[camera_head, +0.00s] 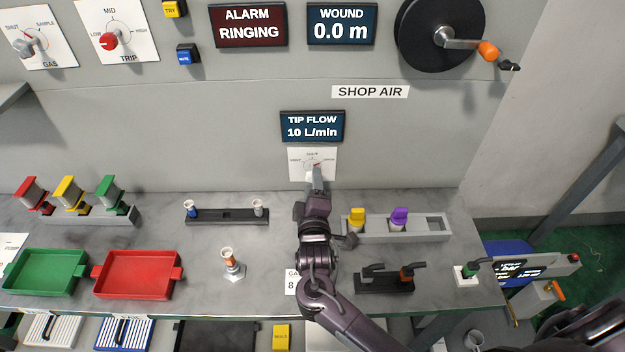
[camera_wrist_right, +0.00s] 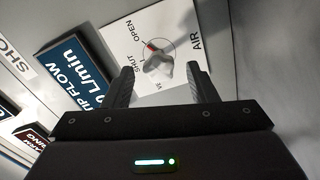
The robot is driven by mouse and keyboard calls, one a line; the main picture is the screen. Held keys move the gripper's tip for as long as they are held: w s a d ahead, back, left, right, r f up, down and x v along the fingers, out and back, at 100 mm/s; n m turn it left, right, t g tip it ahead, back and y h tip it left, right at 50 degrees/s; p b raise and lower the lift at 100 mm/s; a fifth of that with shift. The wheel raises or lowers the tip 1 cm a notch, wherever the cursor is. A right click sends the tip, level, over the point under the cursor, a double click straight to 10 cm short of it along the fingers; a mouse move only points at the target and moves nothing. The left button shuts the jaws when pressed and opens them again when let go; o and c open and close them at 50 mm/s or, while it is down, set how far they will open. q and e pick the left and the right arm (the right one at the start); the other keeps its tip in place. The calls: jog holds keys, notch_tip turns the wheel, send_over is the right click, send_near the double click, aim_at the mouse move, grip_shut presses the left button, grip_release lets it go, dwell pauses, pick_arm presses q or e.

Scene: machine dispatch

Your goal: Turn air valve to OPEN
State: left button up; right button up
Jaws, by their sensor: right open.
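The air valve is a small knob on a white dial plate (camera_head: 299,156) on the wall panel, below the TIP FLOW display. In the wrist view the pale knob (camera_wrist_right: 158,64) has a red mark on its upper side, roughly toward the word OPEN. SHUT and AIR are also printed on the plate. My right gripper (camera_head: 316,178) is in front of the dial, and hides part of it in the head view. In the wrist view its fingers (camera_wrist_right: 162,87) are apart, with the knob beyond and between the tips. Contact cannot be told. My left gripper is not in view.
The TIP FLOW display (camera_head: 312,126) reads 10 L/min. Below, a block with yellow and purple pieces (camera_head: 437,232) stands right of my arm, and a dark rack (camera_head: 228,216) stands left. Red (camera_head: 138,274) and green (camera_head: 45,272) trays lie on the left bench.

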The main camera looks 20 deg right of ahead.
jog(key=b+v, duration=0.1)
jog(key=v, duration=0.4)
dwell(0.5)
